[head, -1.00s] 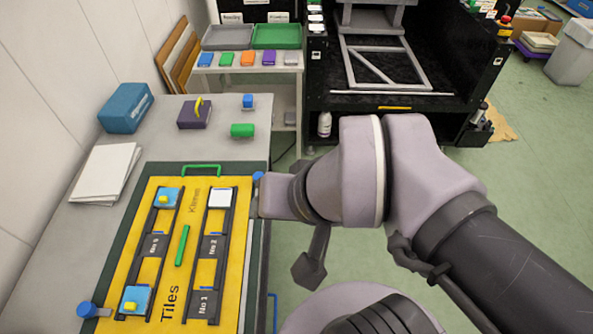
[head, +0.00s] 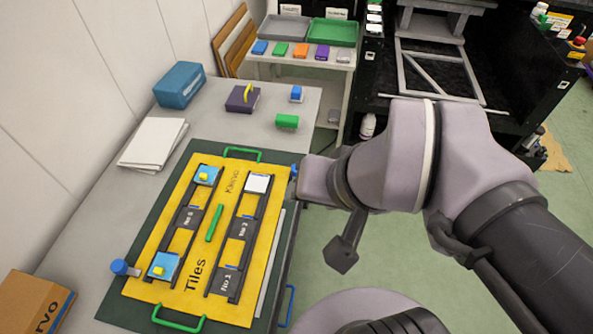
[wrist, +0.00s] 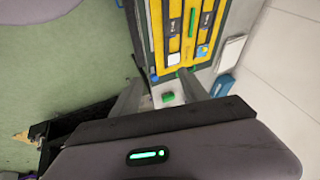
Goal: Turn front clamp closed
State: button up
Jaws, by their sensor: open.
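The yellow tile board (head: 205,290) lies on a dark green base on the grey table. A blue-knobbed clamp (head: 121,267) is at its near left edge, its knob pointing left, away from the board. A second blue knob (head: 294,171) is at its far right edge, partly hidden by my arm; a blue knob also shows in the wrist view (wrist: 153,77). My gripper (wrist: 163,80) is open and empty, with its fingers pointing toward the table. The head view does not clearly show its fingertips. It is not at the near left clamp.
Green handles (head: 178,322) stand on the board's base. Blue tiles with yellow knobs sit in the black racks. A cardboard box (head: 34,303), white papers (head: 153,143), a blue box (head: 180,85), a purple block (head: 241,99) and a green block (head: 287,121) are on the table.

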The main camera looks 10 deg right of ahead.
jog(key=w+d+r+n+g+p, duration=0.1)
jog(key=w+r+n+g+p, duration=0.15)
jog(key=w, duration=0.75)
jog(key=w+d+f+n+g+h+p, duration=0.1)
jog(key=w+f+n, duration=0.1)
jog(key=w+f, duration=0.35)
jog(key=w+d+f+n+g+h+p, duration=0.1)
jog(key=w+d+f+n+p, duration=0.1)
jog(key=w, duration=0.7)
jog(key=shift+n+g, duration=0.55)
jog(key=shift+n, duration=0.2)
jog(key=w+f+b, duration=0.1)
jog(key=f+b, duration=0.1)
jog(key=f, duration=0.5)
jog(key=f+b, duration=0.2)
jog(key=f, duration=0.5)
jog(key=w+f+b, duration=0.1)
jog(key=f+b, duration=0.1)
jog(key=f, duration=0.5)
jog(key=shift+w+d+f, duration=0.15)
jog(key=shift+w+f, duration=0.1)
jog(key=shift+w, duration=0.05)
grip_shut()
